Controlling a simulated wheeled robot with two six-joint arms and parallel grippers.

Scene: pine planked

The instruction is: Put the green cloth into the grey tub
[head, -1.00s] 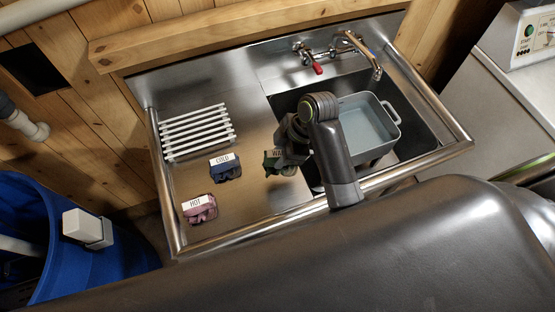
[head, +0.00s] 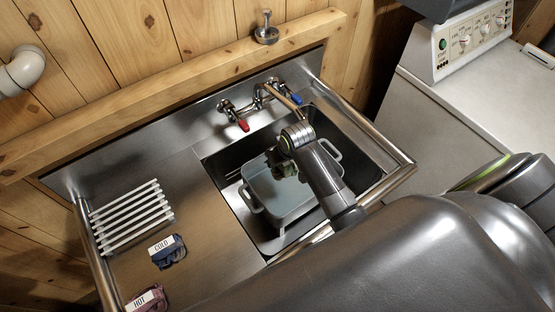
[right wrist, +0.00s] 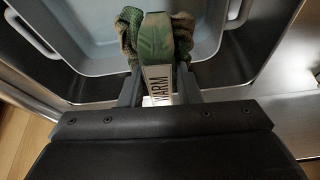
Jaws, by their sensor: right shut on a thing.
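My right gripper (head: 283,163) is shut on the green cloth (right wrist: 155,38), which has a white tag reading WARM. In the right wrist view the cloth bunches up between the two fingers (right wrist: 159,88). The grey tub (head: 289,209) is a rectangular basin with handles, standing in the sink. It also shows behind the cloth in the right wrist view (right wrist: 85,22). The cloth is held over the tub. In the head view my gripper and wrist hide most of the cloth. My left gripper is not in view.
A blue cloth tagged COLD (head: 170,254) and a pink cloth tagged HOT (head: 147,299) lie on the steel drainboard near a white rack (head: 130,215). The tap (head: 285,95) stands behind the tub, and sink walls surround it. A white machine (head: 470,100) is at right.

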